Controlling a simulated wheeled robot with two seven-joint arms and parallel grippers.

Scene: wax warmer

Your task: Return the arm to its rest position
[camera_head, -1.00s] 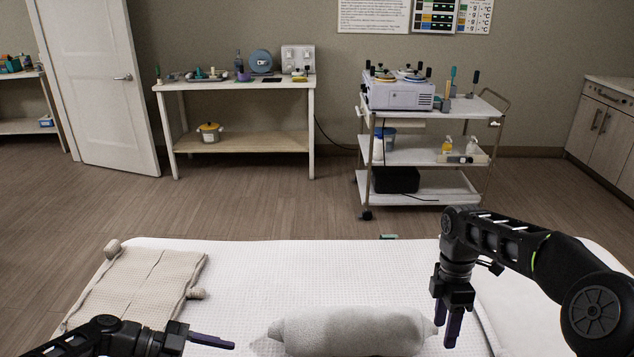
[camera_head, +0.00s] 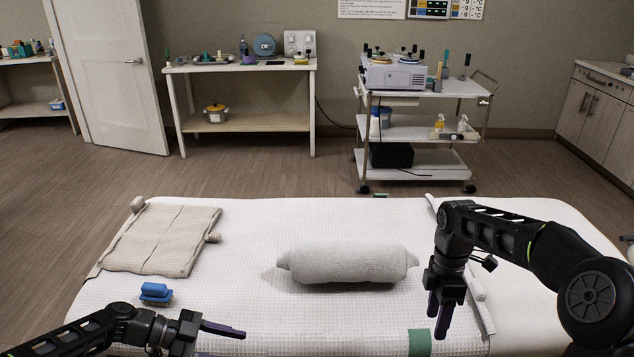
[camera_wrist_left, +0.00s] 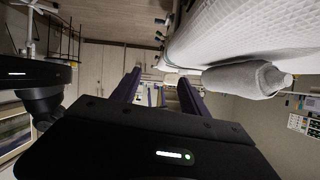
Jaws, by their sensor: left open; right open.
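My left gripper (camera_head: 222,343) is low at the left over the near part of the white bed, open and empty, its purple-tipped fingers pointing right. In the left wrist view its two fingers (camera_wrist_left: 160,88) are spread with nothing between them. My right gripper (camera_head: 437,318) hangs fingers-down over the right part of the bed, open and empty. The white bed (camera_head: 300,220) lies below both arms. A rolled grey towel (camera_head: 348,263) lies on it between the grippers, apart from both; it also shows in the left wrist view (camera_wrist_left: 240,80).
A beige folded cloth (camera_head: 160,238) and a blue brush-like item (camera_head: 156,292) lie on the bed's left. A green item (camera_head: 419,342) lies at the near edge. The wax warmer (camera_head: 394,73) stands on a white trolley (camera_head: 425,130) behind. A wooden table (camera_head: 245,122) stands back left.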

